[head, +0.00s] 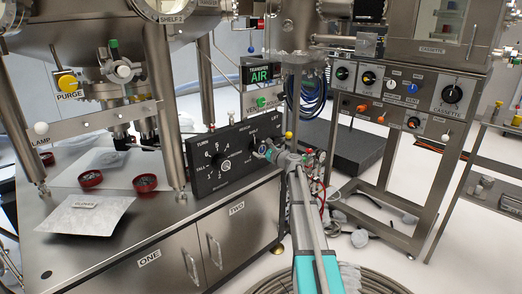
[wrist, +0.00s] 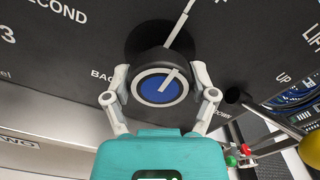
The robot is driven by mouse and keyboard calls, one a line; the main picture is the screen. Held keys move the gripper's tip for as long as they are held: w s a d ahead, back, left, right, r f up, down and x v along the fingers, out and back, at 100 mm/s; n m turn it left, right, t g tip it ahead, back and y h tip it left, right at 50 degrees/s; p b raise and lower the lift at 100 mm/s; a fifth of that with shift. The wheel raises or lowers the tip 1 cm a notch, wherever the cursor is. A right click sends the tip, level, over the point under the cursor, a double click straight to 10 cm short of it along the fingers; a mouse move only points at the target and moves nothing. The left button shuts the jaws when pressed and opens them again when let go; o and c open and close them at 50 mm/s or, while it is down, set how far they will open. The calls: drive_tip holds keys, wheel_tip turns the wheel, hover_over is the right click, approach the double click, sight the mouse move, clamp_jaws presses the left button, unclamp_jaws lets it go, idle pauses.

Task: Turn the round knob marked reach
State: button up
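The reach knob (wrist: 160,85) is round and black with a blue and white face. It sits on the black control panel (head: 205,182) under the word REACH, and in the head view my gripper mostly hides it. A white line on its face slants up and to the right. My gripper (wrist: 160,70) has one finger on each side of the knob, and both pads appear to touch its rim. In the head view my gripper (head: 266,150) reaches the panel's right half. The label BACK is partly covered by the left finger.
The knob marked TURN (head: 225,164), with a numbered dial, is left of my gripper. The LIFT lever with its yellow ball (head: 289,135) is close on the right, also in the wrist view (wrist: 312,148). Red-rimmed round parts (head: 145,183) and a foil packet (head: 80,214) lie on the bench.

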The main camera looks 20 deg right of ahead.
drive_tip(key=o, duration=0.3)
drive_tip(key=shift+s, duration=0.1)
drive_tip(key=v, duration=1.1)
drive_tip(key=shift+s+d, duration=0.15)
drive_tip(key=shift+s, duration=0.15)
idle(0.5)
